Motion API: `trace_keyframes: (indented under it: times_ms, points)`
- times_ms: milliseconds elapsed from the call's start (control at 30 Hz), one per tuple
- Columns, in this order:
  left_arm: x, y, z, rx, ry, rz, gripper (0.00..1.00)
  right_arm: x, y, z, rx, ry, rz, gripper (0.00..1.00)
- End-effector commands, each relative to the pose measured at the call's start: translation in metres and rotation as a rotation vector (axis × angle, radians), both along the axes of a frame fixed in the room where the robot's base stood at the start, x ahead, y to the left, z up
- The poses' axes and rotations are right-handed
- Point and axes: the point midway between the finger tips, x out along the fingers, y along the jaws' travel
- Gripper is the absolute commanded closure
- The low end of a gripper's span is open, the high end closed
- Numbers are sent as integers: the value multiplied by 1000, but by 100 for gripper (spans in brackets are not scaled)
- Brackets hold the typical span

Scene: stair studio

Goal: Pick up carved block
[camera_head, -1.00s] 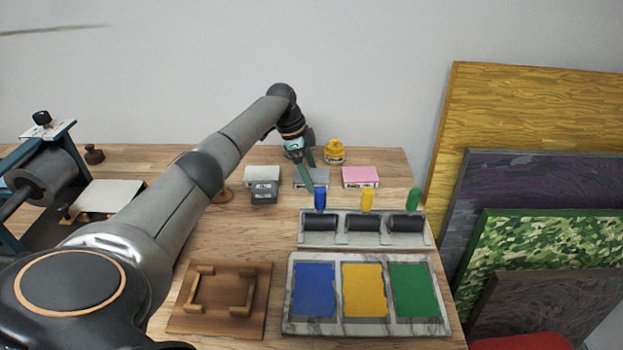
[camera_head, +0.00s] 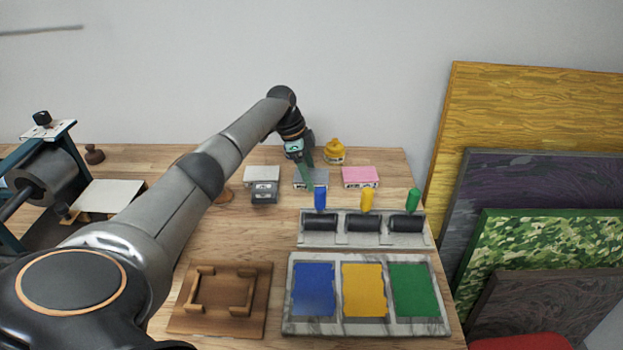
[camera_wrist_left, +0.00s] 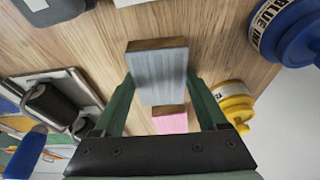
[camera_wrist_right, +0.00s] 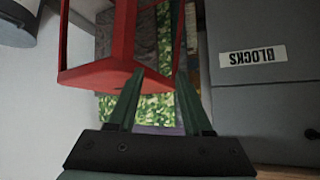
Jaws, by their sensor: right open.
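Several small blocks lie on the wooden table, and I cannot tell which one is the carved block. A flat grey-blue block (camera_head: 318,183) with a brown side is under my left gripper (camera_head: 308,185). In the left wrist view this block (camera_wrist_left: 160,75) sits between the two wide-apart fingers of the open left gripper (camera_wrist_left: 160,78); whether they touch it is unclear. My right gripper (camera_wrist_right: 160,78) is open and empty, away from the blocks.
A yellow ink jar (camera_head: 334,155) stands behind the blocks. A roller rack (camera_head: 335,240), a marble ink tray (camera_head: 366,327) and a wooden frame board (camera_head: 245,325) lie in front. The right wrist view shows a red frame (camera_wrist_right: 100,75) and a grey box labelled BLOCKS (camera_wrist_right: 265,110).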

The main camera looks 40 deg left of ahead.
Motion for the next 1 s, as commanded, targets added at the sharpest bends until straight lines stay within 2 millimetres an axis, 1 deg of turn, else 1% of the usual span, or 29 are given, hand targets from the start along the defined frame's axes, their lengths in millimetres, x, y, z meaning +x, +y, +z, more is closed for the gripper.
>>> trace_keyframes:
  times_ms: [33,67,467,733,833,867,1000]
  points:
    - [0,0,0,-1,1,0,35,0,0,0,0,0,0,50]
    - [0,0,0,0,0,0,38,0,0,0,0,0,0,50]
    - [0,0,0,0,0,0,83,0,0,0,0,0,0,50]
    - [0,0,1,0,-2,-1,84,0,0,0,0,0,0,50]
    - [1,0,5,0,-3,0,84,0,0,-2,0,0,0,50]
    - [1,0,6,0,-3,0,84,0,0,-3,0,0,0,50]
    - [1,0,24,0,-5,-1,84,0,0,-3,0,0,0,50]
